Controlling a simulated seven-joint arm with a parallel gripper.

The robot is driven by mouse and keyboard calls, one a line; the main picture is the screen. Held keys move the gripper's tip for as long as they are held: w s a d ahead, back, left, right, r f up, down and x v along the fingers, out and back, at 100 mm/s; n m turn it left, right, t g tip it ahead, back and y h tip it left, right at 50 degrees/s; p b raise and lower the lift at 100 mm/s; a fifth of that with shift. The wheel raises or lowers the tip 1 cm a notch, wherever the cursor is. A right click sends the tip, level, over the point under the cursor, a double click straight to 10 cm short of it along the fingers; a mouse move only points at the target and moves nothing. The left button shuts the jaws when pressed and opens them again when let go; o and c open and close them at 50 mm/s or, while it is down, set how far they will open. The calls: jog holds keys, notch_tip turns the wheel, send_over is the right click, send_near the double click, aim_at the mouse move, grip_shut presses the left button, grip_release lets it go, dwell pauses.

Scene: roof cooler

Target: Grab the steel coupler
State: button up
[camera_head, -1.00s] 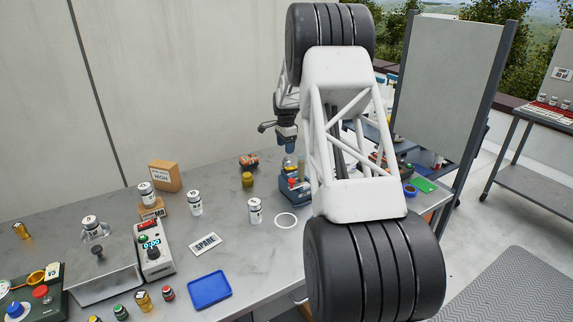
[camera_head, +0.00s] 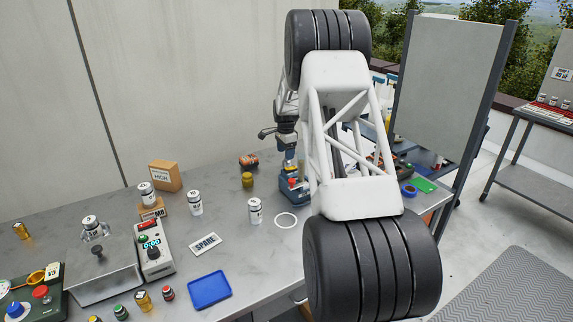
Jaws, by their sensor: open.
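My gripper (camera_head: 289,157) is small in the view, pointing down at the far end of my arm. It is open, just above a blue device (camera_head: 292,190) with a red part on the grey bench. My arm covers the right side of this device. I cannot pick out the steel coupler for sure. It may be at the blue device, where the gripper and my arm hide much of the detail.
Silver labelled cans (camera_head: 195,203), a brass can (camera_head: 248,180), a white ring (camera_head: 286,220), a blue tray (camera_head: 209,290), a SPARE card (camera_head: 205,244) and a control box (camera_head: 152,250) stand on the bench (camera_head: 240,255). A grey panel (camera_head: 446,85) rises at the right.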

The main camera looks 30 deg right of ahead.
jog(key=shift+d+f, duration=0.15)
jog(key=shift+f, duration=2.3)
jog(key=c, duration=1.1)
jog(key=shift+o, duration=0.2)
jog(key=shift+r, duration=0.1)
jog(key=shift+r, duration=4.95)
